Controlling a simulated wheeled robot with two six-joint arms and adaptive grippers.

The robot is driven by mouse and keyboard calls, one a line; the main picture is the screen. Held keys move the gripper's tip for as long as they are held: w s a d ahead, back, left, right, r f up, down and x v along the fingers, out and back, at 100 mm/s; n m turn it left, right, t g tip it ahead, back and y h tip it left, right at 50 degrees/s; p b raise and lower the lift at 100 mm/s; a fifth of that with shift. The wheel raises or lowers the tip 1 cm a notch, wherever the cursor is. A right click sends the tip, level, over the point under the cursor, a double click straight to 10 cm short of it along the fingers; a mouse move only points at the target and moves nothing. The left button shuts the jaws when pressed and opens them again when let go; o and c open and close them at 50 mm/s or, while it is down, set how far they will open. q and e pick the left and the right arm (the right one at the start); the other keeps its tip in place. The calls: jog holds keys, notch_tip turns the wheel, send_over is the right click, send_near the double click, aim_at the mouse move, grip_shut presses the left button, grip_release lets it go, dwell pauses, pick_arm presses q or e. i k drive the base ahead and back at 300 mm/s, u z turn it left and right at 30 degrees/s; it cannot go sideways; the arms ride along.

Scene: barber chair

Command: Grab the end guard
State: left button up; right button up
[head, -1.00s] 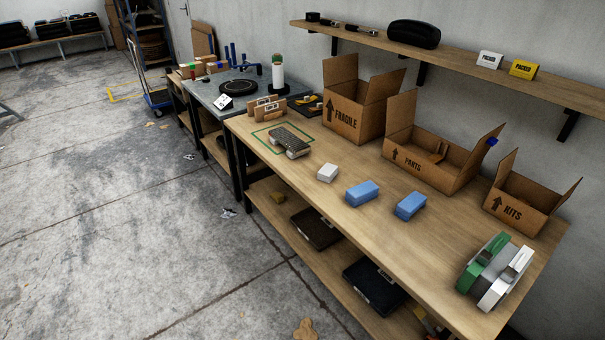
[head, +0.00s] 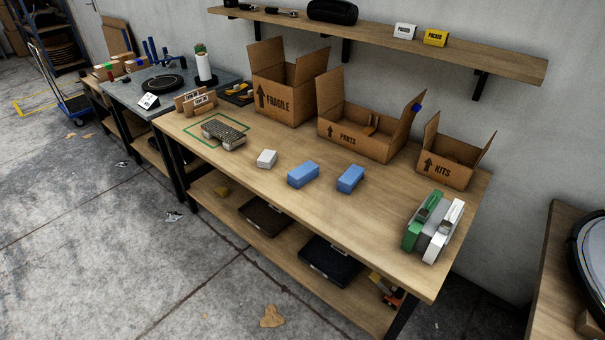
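I cannot tell for certain which thing is the end guard. Two small brown pieces with white labels (head: 195,102) stand upright near the left end of the wooden workbench (head: 335,208). A dark ribbed block with pale ends (head: 223,132) lies by a green outlined rectangle in front of them. A small brown piece (head: 371,122) shows inside the open PARTS box (head: 350,138). A green, grey and white device (head: 432,226) stands at the bench's right end. Neither of my grippers is in view.
Open FRAGILE (head: 272,98) and KITS (head: 444,168) boxes stand along the back. A white block (head: 266,158) and two blue blocks (head: 303,174) lie mid-bench. A shelf (head: 400,48) hangs above. The floor in front (head: 130,270) is mostly clear.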

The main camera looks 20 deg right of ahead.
aim_at(297, 178)
jog(key=u, duration=0.7)
jog(key=i, duration=1.35)
jog(key=z, duration=3.3)
